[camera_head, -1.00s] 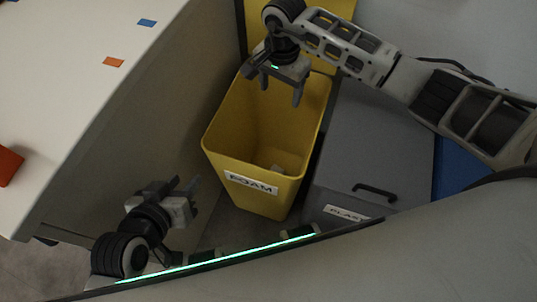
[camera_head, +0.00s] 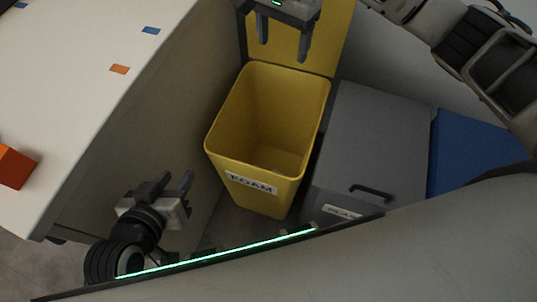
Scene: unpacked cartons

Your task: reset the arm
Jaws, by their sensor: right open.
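My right gripper (camera_head: 284,45) is at the top of the head view, its fingers apart with nothing between them. It is in front of the raised yellow lid, above the far rim of the bin in the picture. My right arm comes in from the upper right. My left gripper (camera_head: 170,186) is low at the left, beside the table's side, its two fingers apart and pointing up in the picture. Nothing shows between them. The yellow bin (camera_head: 222,128) labelled FOAM stands open, with a small pale piece (camera_head: 276,169) at its bottom.
A grey bin (camera_head: 375,125) with a closed lid and handle stands right of the yellow one, and a blue bin (camera_head: 465,150) beyond it. The white table (camera_head: 70,80) at left bears an orange block (camera_head: 14,168) and small blue and orange patches.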

